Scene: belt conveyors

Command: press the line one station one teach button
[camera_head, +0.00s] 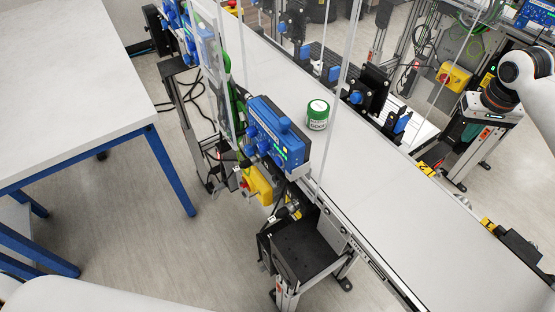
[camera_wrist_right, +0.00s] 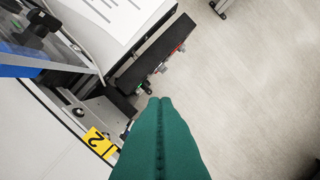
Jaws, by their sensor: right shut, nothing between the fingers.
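My right gripper (camera_head: 469,133) is at the right of the head view, past the far side of the conveyor, with dark green fingers pointing down. In the right wrist view its fingers (camera_wrist_right: 158,100) are closed together and empty. Their tips appear close to a dark control box (camera_wrist_right: 146,56) with a row of small buttons (camera_wrist_right: 162,68), green, pale and red, along one edge. Contact cannot be told, and the fingers may hide part of the box's near end. I cannot read which button is the teach button. My left gripper is not in view.
The belt conveyor (camera_head: 375,180) carries a green-and-white can (camera_head: 317,114). A blue device (camera_head: 277,135) and yellow switch box (camera_head: 257,185) are on its near side. Yellow label 2 (camera_wrist_right: 97,141) is beside the fingers. A white table (camera_head: 75,85) stands left. Floor is open at right in the wrist view.

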